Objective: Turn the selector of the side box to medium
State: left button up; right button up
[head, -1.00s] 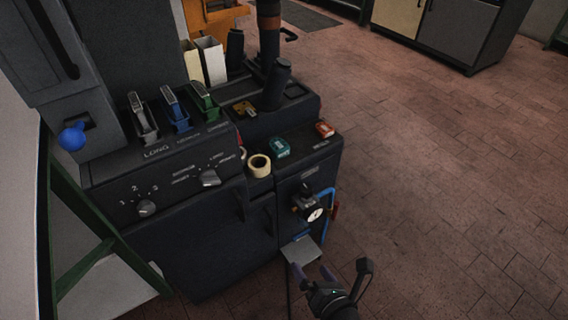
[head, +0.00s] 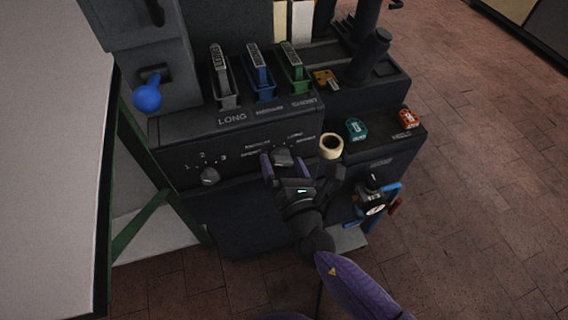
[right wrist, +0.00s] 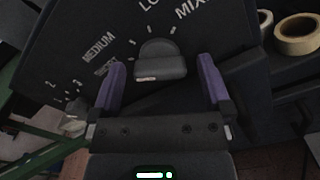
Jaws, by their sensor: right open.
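The selector knob (head: 283,156) sits on the sloped front panel of the dark side box (head: 180,145). In the right wrist view the knob (right wrist: 160,60) is grey, with a bar-shaped grip and a light mark at its lower edge. Labels around it read MEDIUM (right wrist: 98,48), a partly cut LO..., MIX..., and a shorter word beside MEDIUM. Which label the knob points at is not clear. My right gripper (head: 286,166) is open, its purple fingers either side of the knob, apart from it in the right wrist view (right wrist: 161,80). My left gripper is out of view.
A second knob (head: 209,176) marked 1 2 3 is to the left. A blue ball handle (head: 147,98) sticks out at upper left. A tape roll (head: 331,146) stands right of the selector. A gauge with blue and red fittings (head: 374,205) is lower right.

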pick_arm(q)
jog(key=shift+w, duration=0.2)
pick_arm(e)
jog(key=c, duration=1.2)
pick_arm(q)
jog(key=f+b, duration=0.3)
jog(key=b, duration=0.1)
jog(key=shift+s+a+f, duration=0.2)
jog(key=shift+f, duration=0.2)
pick_arm(e)
jog(key=m, duration=0.7)
jog(key=shift+m, duration=0.4)
jog(key=shift+c, duration=0.2)
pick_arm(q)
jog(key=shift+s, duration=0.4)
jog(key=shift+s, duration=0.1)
